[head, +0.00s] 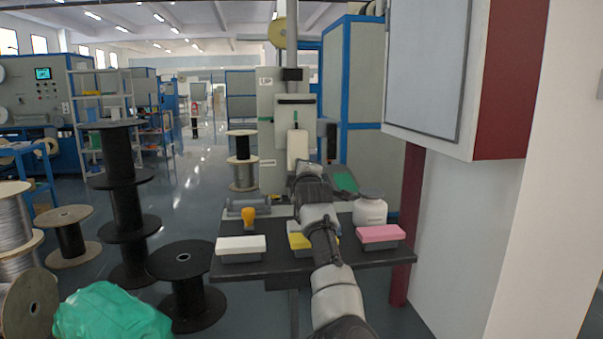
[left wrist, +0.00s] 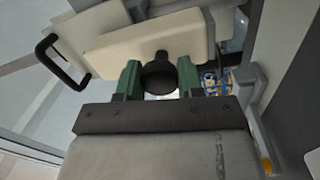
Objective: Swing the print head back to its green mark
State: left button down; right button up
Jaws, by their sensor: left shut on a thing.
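The print head, a cream block (head: 297,146), sits on the front of the tall grey machine (head: 268,110). In the left wrist view the cream block (left wrist: 110,45) spans the top, with a dark round knob (left wrist: 160,80) sticking out of it. My left gripper (left wrist: 158,76) has its green fingers on both sides of this knob and is shut on it. In the head view my left gripper (head: 303,170) is just below the cream block, largely hidden by its own wrist. My right gripper is not in view.
A dark table (head: 285,265) in front of the machine holds a white-topped box (head: 241,244), a yellow box (head: 299,241), a pink-topped box (head: 380,233) and a white jar (head: 370,210). A wall cabinet (head: 428,75) hangs at right. Cable spools (head: 187,275) stand at left.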

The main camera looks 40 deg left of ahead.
pick_arm(q)
jog(key=shift+r, duration=0.1)
jog(key=c, duration=0.7)
grip_release()
jog(key=v, duration=1)
jog(key=shift+s+d+p, duration=0.15)
jog(key=shift+d+p, duration=0.2)
jog(key=shift+d, duration=0.05)
